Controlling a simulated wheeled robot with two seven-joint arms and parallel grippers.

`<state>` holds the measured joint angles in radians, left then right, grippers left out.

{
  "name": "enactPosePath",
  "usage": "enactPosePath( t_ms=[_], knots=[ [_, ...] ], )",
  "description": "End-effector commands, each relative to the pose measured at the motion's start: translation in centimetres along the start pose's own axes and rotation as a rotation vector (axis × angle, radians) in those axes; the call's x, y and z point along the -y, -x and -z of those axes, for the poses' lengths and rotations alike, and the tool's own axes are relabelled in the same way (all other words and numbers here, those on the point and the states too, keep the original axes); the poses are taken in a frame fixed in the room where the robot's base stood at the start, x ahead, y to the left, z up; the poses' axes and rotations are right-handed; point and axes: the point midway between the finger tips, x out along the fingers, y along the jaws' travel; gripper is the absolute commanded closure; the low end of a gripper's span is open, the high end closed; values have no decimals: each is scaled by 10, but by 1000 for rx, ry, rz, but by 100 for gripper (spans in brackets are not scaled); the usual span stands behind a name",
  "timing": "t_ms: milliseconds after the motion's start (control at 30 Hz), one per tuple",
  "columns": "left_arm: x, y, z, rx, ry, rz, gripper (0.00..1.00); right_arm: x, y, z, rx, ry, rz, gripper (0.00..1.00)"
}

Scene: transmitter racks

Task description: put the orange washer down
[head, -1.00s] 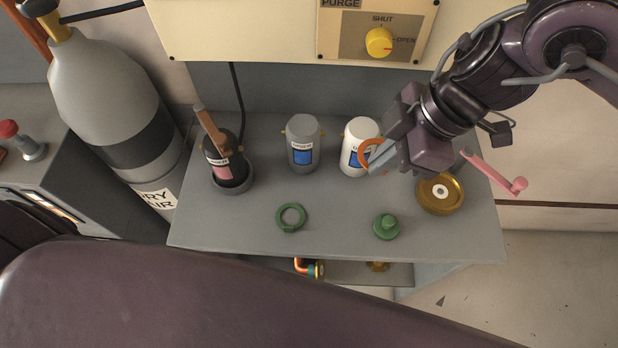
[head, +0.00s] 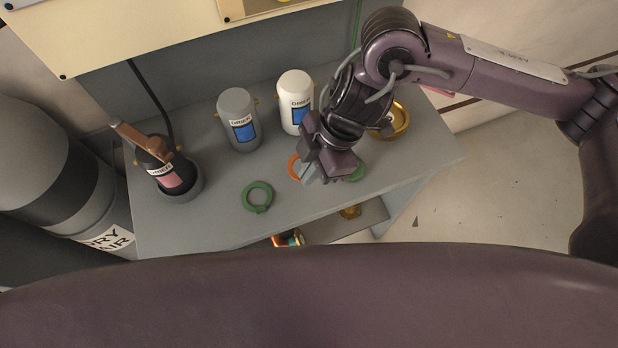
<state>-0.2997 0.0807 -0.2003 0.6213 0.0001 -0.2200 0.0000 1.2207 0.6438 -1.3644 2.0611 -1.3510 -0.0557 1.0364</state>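The orange washer (head: 293,167) shows as a thin curved edge at the left side of my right gripper (head: 307,174). My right gripper points down over the grey bench and is shut on the washer; its fingers hide most of it. The washer is low over the bench top, between the green ring and the green knobbed piece. I cannot tell whether it touches the bench. My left gripper is not in view.
On the grey bench (head: 222,215) stand a green ring (head: 257,197), a grey canister (head: 238,117), a white canister (head: 295,102), a dark bottle in a round holder (head: 166,170) and a brass dish (head: 393,122). A green piece (head: 357,171) is partly behind my gripper.

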Motion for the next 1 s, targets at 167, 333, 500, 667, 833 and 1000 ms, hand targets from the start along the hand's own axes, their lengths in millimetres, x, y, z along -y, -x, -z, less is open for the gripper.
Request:
enactPosePath(
  t_ms=[167, 333, 500, 667, 833, 1000],
  knots=[
    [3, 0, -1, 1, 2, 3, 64, 0, -11, -5, 0, -2, 0, 100],
    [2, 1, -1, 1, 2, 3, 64, 0, -33, -14, 0, -4, 3, 100],
    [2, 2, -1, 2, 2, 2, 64, 0, -47, -20, 0, -1, -1, 100],
    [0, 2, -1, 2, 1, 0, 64, 0, -47, -20, 0, 0, -1, 100],
    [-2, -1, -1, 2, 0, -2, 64, 0, -51, -21, 0, -1, 0, 100],
    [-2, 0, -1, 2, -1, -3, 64, 0, -50, -21, 0, -1, -1, 76]
  ],
)
